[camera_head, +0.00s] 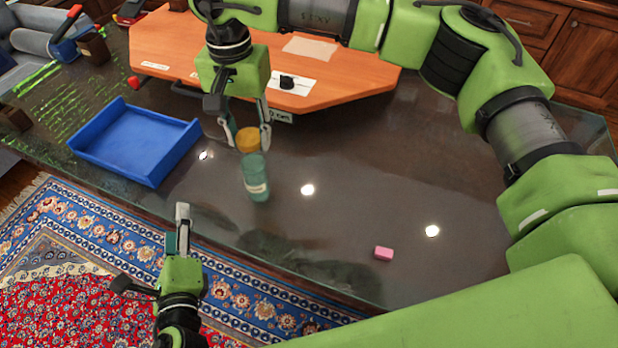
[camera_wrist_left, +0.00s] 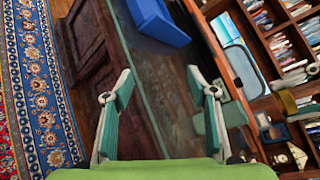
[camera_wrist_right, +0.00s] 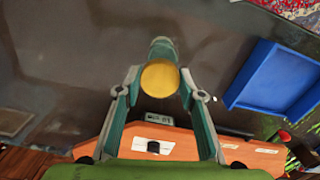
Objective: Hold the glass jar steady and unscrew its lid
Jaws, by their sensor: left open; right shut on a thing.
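The teal glass jar (camera_head: 257,181) with a pale label stands on the dark glass table. It is partly behind the lid in the right wrist view (camera_wrist_right: 161,47). The round orange-yellow lid (camera_head: 248,139) is at the jar's top end, slightly to its left in the head view; I cannot tell whether the two touch. My right gripper (camera_head: 247,143) comes down from above, its two fingers shut on the lid's sides. The lid also shows between the fingers in the right wrist view (camera_wrist_right: 160,76). My left gripper (camera_head: 181,232) is open and empty, apart from the jar, by the table's near edge.
A blue tray (camera_head: 133,139) lies left of the jar. A small pink block (camera_head: 384,253) lies to the right. An orange board (camera_head: 345,75) with a black knob (camera_head: 287,82) is behind. The table between jar and pink block is clear. A patterned rug (camera_head: 75,250) covers the floor.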

